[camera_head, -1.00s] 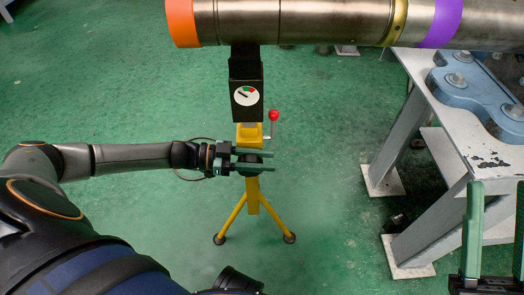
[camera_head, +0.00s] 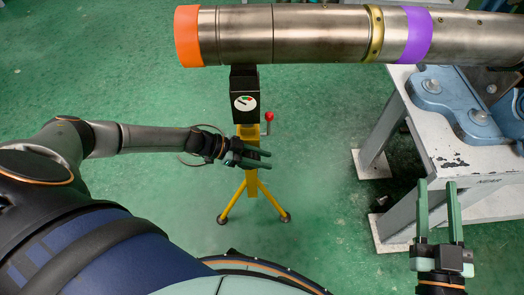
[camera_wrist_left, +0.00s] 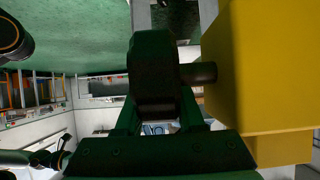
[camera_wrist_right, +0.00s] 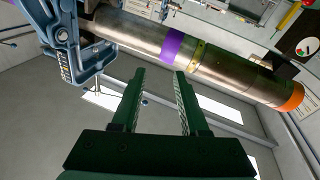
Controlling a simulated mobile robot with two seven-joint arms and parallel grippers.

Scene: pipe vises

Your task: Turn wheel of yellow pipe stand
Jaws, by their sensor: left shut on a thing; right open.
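The yellow pipe stand (camera_head: 248,186) stands on three legs on the green floor, with a black gauge block (camera_head: 244,96) above its yellow post. My left gripper (camera_head: 268,160) reaches in from the left at its upper post and covers the wheel in the head view. In the left wrist view a dark rounded wheel (camera_wrist_left: 155,75) sits at the fingers, joined by a short shaft (camera_wrist_left: 198,73) to the yellow body (camera_wrist_left: 262,70). My left gripper is shut on this wheel. My right gripper (camera_head: 438,186) is open and empty at the lower right, apart from the stand.
A steel pipe (camera_head: 320,38) with orange, yellow and purple bands lies across above the stand. A red-knobbed lever (camera_head: 269,117) sticks out right of the post. A white worktable (camera_head: 445,150) with blue clamps (camera_head: 450,95) stands at right. Floor left of the stand is clear.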

